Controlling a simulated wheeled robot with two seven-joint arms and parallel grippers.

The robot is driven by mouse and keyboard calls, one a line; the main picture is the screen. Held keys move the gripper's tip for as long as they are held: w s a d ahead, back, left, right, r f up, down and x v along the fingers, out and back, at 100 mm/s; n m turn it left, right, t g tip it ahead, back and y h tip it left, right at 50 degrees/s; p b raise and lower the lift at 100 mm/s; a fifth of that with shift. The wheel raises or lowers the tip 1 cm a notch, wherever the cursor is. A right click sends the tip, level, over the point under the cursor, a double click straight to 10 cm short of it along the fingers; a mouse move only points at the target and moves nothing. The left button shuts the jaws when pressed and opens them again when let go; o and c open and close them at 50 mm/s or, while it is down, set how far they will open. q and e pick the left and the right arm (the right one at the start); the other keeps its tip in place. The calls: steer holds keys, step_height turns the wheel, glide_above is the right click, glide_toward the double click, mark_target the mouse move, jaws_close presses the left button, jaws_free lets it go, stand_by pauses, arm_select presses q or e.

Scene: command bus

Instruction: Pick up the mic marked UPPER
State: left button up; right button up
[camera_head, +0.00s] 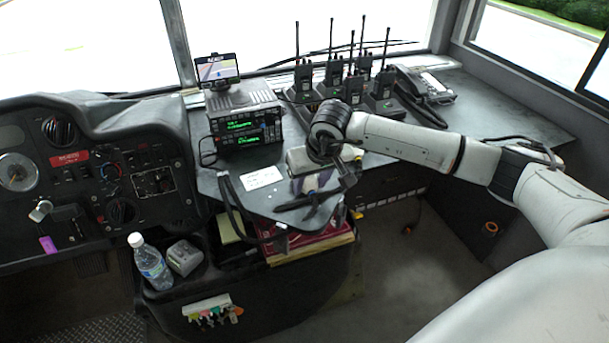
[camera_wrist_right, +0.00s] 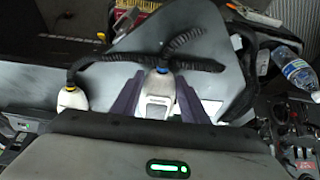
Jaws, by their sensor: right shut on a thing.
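A pale hand mic with a blue patch on its top (camera_wrist_right: 158,104) sits between the purple fingers of my right gripper (camera_wrist_right: 160,78) in the right wrist view. The gripper is shut on it; a dark coiled cord runs from its top. In the head view my right gripper (camera_head: 316,184) is low over the front edge of the dash shelf, and it hides most of this mic. A second pale mic with a yellow patch (camera_wrist_right: 72,99) lies to the left in the wrist view, apart from the fingers. I cannot read UPPER on either mic. My left gripper is not in view.
A radio stack with two green displays (camera_head: 245,128) stands behind and left of the gripper. Several handheld radios (camera_head: 384,88) with tall antennas and a phone (camera_head: 425,84) stand farther back. A white card (camera_head: 261,178) lies on the shelf; a bottle (camera_head: 151,264) stands lower left.

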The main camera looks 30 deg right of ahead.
mark_target(310, 184)
step_height(310, 184, up, 10)
steer(key=shift+b, duration=0.35)
